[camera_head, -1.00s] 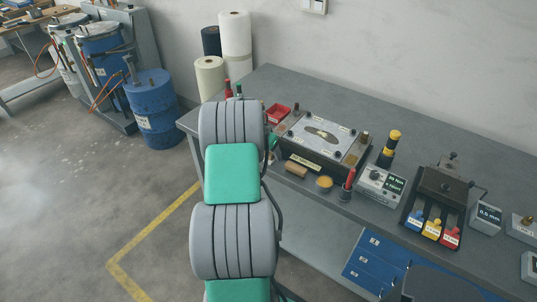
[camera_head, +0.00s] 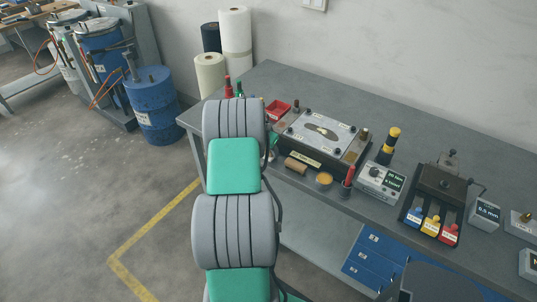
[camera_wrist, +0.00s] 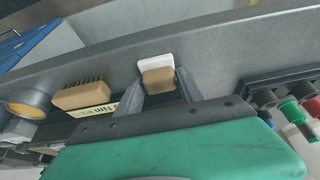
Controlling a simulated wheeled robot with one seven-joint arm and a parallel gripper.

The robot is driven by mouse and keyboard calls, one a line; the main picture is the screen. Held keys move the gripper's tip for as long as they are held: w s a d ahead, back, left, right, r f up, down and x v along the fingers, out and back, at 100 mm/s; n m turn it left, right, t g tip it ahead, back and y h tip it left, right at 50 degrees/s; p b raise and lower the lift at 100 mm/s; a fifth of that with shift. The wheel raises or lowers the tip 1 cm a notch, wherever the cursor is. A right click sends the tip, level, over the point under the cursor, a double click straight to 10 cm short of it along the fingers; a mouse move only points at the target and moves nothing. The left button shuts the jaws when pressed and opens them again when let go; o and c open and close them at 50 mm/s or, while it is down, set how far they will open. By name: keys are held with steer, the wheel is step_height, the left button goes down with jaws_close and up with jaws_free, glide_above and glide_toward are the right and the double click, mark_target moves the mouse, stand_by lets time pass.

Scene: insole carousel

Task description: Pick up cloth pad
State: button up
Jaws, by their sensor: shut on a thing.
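The cloth pad (camera_wrist: 155,62), a white pad with a tan block against it, shows in the wrist view at the upper middle. My gripper (camera_wrist: 160,76) is shut on it, with one grey finger on each side of the tan block. The pad shows in front of a grey bench surface; whether it touches that surface I cannot tell. In the head view my own arm hides the gripper and the pad.
A wooden brush (camera_head: 296,164) and an amber tin (camera_head: 324,180) lie along the front of the grey bench (camera_head: 300,87), near a plate fixture (camera_head: 322,133). A blue drum (camera_head: 153,105) stands on the floor.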

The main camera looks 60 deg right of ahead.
jaws_close()
steer(key=shift+r, duration=0.2)
step_height(320, 180, up, 2)
steer(key=shift+d+r+b, duration=0.1)
steer(key=shift+r+b, duration=0.05)
steer(key=shift+b, duration=0.9)
steer(key=s+a+r+b, duration=0.4)
steer(key=s+a+r, duration=0.2)
steer(key=a+r, duration=0.4)
steer(key=a, duration=0.2)
steer(key=shift+s+a+r, duration=0.15)
steer(key=shift+s+a, duration=0.05)
steer(key=shift+a, duration=0.15)
